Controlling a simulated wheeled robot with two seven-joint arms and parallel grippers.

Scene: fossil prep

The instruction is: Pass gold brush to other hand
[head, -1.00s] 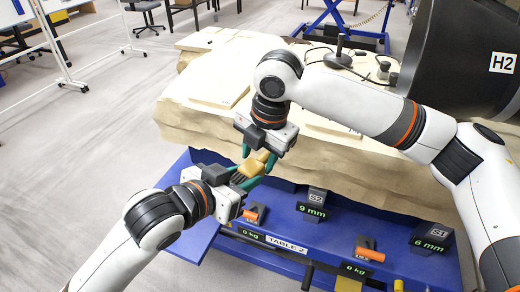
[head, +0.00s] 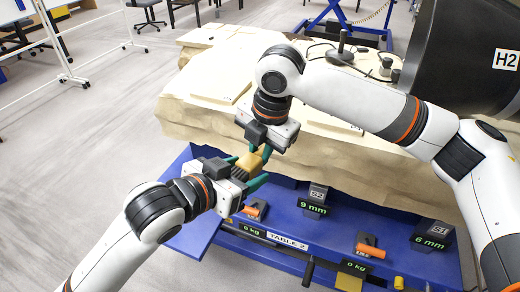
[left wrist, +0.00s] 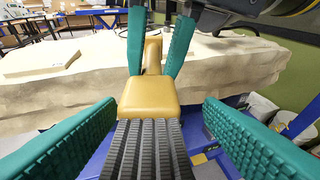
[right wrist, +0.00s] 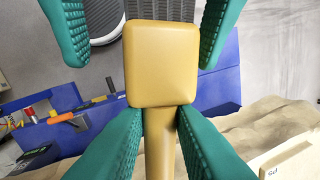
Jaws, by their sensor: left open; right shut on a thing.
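The gold brush (head: 250,162) has a gold block head, a gold handle and dark bristles. In the left wrist view the brush (left wrist: 150,92) has its bristles toward my left gripper. In the right wrist view the brush head (right wrist: 162,62) lies between the left gripper's fingertips with gaps.
A large pale rock block (head: 350,155) lies behind the grippers. The blue table (head: 290,215) below carries grey blocks marked S2 (head: 316,198) and S1 (head: 436,232) and orange-handled tools (head: 369,250). Open floor lies at left.

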